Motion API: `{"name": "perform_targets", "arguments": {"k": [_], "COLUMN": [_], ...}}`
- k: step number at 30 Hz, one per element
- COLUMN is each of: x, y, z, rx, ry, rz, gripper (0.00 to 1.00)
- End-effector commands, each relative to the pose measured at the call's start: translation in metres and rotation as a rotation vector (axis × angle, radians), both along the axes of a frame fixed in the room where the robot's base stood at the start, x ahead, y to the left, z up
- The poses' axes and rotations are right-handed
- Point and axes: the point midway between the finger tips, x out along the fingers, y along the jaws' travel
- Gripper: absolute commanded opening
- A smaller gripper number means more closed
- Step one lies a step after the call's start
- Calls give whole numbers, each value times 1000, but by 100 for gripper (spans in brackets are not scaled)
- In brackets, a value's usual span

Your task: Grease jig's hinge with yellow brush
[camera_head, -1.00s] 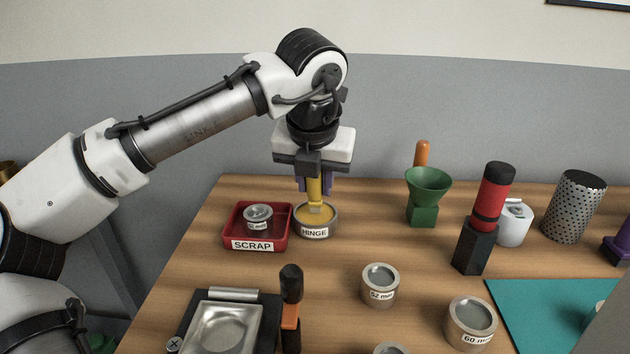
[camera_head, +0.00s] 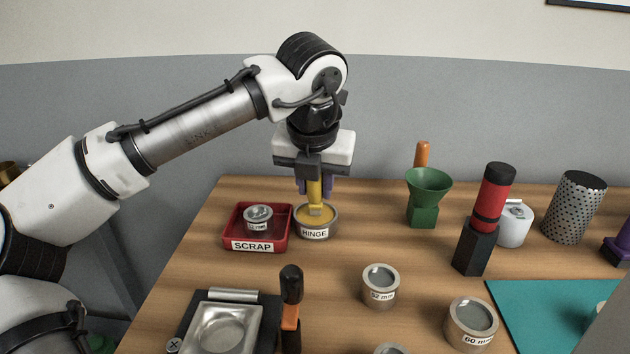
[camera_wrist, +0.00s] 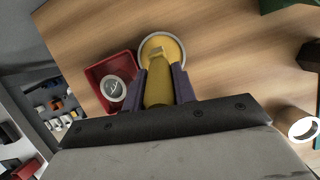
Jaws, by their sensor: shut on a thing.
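My gripper (camera_head: 315,187) is shut on the yellow brush (camera_head: 315,195), which points down. The brush's pale tip is at the tin labelled HINGE (camera_head: 315,233), over or in its yellow grease; I cannot tell how deep. In the wrist view the yellow brush (camera_wrist: 158,88) sits between the purple fingers (camera_wrist: 160,85), with its tip inside the round tin's rim (camera_wrist: 180,46). The jig (camera_head: 222,328) is at the front left, a dark base with a shiny metal dish and a silver hinge barrel (camera_head: 233,295) along its back edge.
A red SCRAP tray (camera_head: 257,245) holding a small tin stands left of the grease tin. An orange-and-black tool (camera_head: 290,300) stands right beside the jig. A 52 mm tin (camera_head: 380,287), a 60 mm tin (camera_head: 471,325) and a green funnel (camera_head: 428,190) are to the right.

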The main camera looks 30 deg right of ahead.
Motion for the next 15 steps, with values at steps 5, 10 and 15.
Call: {"name": "perform_targets", "arguments": {"k": [5,10,15], "x": [0,0,0], "y": [0,0,0], "z": [-2,-4,-6], "rx": [-1,0,0], "ry": [1,0,0], "rz": [0,0,0], "gripper": [4,4,4]}}
